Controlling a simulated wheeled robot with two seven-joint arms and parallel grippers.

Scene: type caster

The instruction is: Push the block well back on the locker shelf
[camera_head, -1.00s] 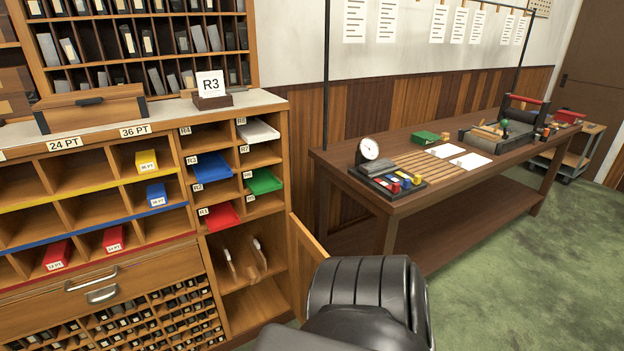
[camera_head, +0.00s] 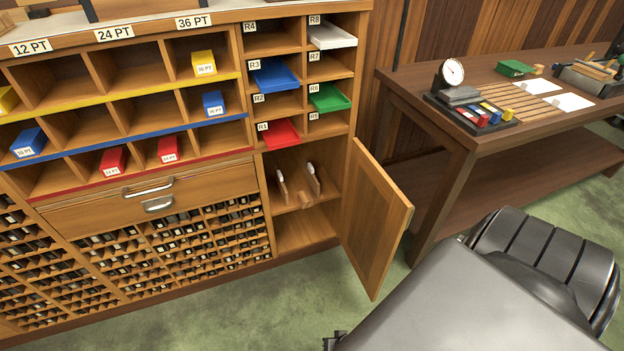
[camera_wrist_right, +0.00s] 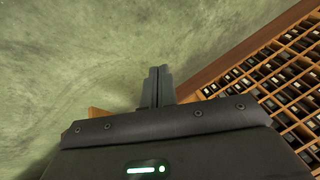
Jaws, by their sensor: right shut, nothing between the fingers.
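The locker (camera_head: 308,238) is the open compartment low at the right end of the cabinet. Its wooden door (camera_head: 377,220) stands swung out to the right. On its shelf (camera_head: 283,207), a small light-brown block (camera_head: 305,203) seems to sit close to the front edge. Two upright pieces with white tops (camera_head: 282,187) (camera_head: 313,180) stand behind it. My right gripper (camera_wrist_right: 159,86) is shut and empty over the green floor in the wrist view. In the head view only a dark bit of it shows at the bottom edge, well in front of the locker. My left gripper is out of view.
Coloured trays lie in the cubbies above the locker, among them a red one (camera_head: 280,133). Small type drawers (camera_head: 180,235) fill the cabinet's lower left. A wooden workbench (camera_head: 480,125) stands right of the door. The green floor (camera_head: 240,315) before the locker is clear.

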